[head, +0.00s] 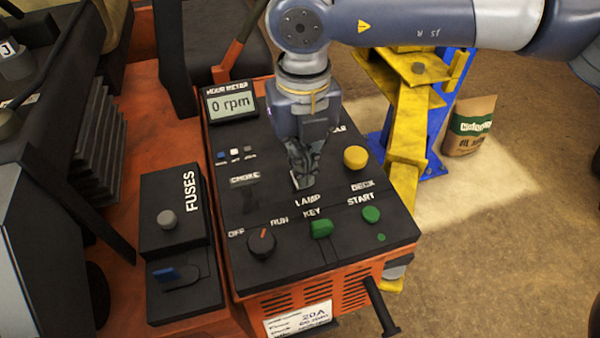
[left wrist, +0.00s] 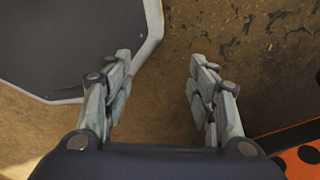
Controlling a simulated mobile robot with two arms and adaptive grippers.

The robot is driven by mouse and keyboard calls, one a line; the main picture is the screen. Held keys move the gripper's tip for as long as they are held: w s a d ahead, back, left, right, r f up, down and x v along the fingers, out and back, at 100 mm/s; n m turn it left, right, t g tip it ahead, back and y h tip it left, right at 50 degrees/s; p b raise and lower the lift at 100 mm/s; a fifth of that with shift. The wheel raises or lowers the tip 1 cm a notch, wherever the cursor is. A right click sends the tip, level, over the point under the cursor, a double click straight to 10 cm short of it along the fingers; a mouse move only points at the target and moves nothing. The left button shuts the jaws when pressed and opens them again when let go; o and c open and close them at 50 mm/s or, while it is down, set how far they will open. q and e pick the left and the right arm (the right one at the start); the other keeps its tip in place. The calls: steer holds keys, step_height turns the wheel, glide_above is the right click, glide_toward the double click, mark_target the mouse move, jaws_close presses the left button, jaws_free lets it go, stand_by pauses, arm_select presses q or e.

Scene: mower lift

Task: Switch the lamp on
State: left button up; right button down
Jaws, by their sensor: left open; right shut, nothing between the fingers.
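My right gripper (head: 303,183) is shut and empty. It points down over the black control panel (head: 325,258), with its fingertips just above the LAMP label (head: 307,201). The fingers cover the spot there, so any lamp switch is hidden and I cannot tell whether they touch it. My left gripper (left wrist: 158,85) is open and empty in the left wrist view, over brown floor. It is not in the head view.
Around the label are a yellow knob (head: 356,158), a green key (head: 321,228), a green start button (head: 371,214) and a black dial (head: 262,243). The display (head: 232,102) reads 0 rpm. A fuse box (head: 172,228) stands left. A yellow-and-blue stand (head: 408,120) rises behind right.

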steer(key=shift+f+b, duration=1.2)
steer(key=shift+b, duration=0.05)
stand_by(1.1)
steer(key=shift+r, duration=0.1)
steer(key=shift+r+p, duration=0.4)
steer(key=shift+r, duration=0.45)
steer(key=shift+r+p, duration=0.9)
steer(key=shift+r, duration=1.75)
